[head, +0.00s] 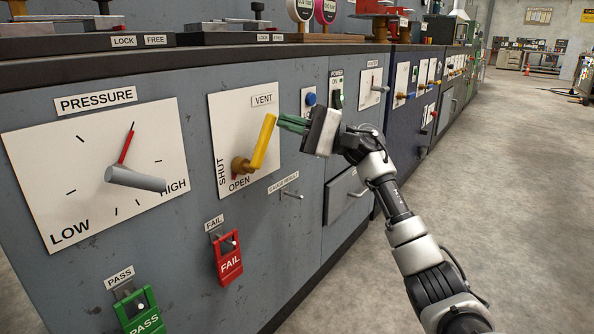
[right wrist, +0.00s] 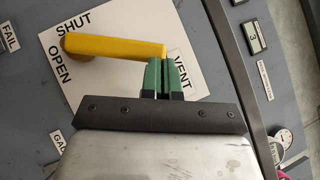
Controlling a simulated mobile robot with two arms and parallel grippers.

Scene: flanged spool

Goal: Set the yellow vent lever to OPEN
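The yellow vent lever (head: 264,142) is on a white plate (head: 228,110) marked VENT, SHUT and OPEN. Its brass-coloured pivot (head: 240,166) is near the lower left of the plate, and its arm slants up and right from there. SHUT reads to the left of the pivot and OPEN below it. In the right wrist view the lever (right wrist: 115,47) runs across in front of my fingertips. My right gripper (head: 283,124) has its green fingers together, with their tips at the lever's free end; contact is unclear. The fingers also show in the right wrist view (right wrist: 163,62). My left gripper is out of view.
A pressure dial (head: 60,150) with a protruding grey knob is to the left. Below are a red FAIL tag (head: 229,262) and a green PASS tag (head: 142,315). The floor (head: 480,200) at right is clear.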

